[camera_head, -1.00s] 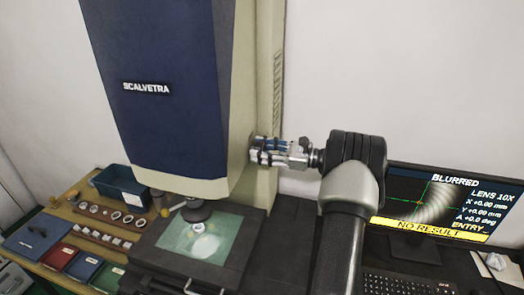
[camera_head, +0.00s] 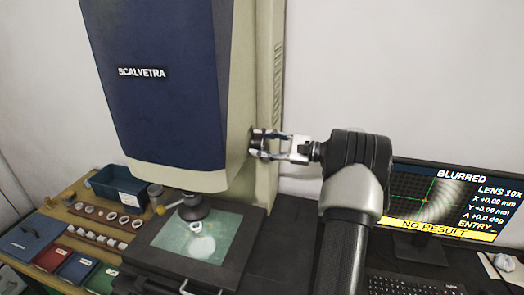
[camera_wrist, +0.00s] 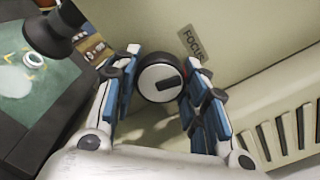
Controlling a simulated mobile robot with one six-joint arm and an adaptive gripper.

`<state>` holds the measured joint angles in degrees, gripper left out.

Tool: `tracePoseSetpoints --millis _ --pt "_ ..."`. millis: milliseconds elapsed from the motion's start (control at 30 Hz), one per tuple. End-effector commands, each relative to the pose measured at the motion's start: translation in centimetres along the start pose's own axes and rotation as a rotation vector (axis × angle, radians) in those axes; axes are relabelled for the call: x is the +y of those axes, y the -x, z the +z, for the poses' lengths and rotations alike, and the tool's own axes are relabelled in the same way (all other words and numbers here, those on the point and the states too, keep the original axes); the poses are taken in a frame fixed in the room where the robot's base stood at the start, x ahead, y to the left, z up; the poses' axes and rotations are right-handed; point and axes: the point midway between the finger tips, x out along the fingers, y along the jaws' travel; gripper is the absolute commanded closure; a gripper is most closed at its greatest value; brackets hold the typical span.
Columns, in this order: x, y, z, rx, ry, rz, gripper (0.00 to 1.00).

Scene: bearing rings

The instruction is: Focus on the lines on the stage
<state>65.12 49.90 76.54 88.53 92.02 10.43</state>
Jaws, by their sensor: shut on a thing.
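The stage (camera_head: 228,240) has a greenish glass plate under the dark lens (camera_head: 193,206). A small pale ring (camera_head: 196,227) lies on the glass, beside a bright light spot. The monitor (camera_head: 445,200) reads BLURRED, LENS 10X and NO RESULT, with soft grey curved bands. A round focus knob (camera_wrist: 158,82) with a dark bar across its pale face is on the machine's side, by a FOCUS label (camera_wrist: 191,42). My gripper (camera_head: 257,145) is shut on this knob, with one finger on each side of it in the wrist view (camera_wrist: 160,75).
A blue bin (camera_head: 118,188), several rings on strips and coloured boxes stand on the wooden table at left. The vented column (camera_wrist: 275,135) is close beside my gripper.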

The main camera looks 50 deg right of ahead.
Motion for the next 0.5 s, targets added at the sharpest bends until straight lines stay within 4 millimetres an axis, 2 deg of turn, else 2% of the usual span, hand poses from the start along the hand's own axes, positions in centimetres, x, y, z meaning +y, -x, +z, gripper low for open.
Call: tracePoseSetpoints --millis 200,500 --pt "0.13 0.01 -0.15 0.0 0.119 0.001 0.84" --pt "0.02 0.01 -0.04 0.0 0.191 0.001 0.84"
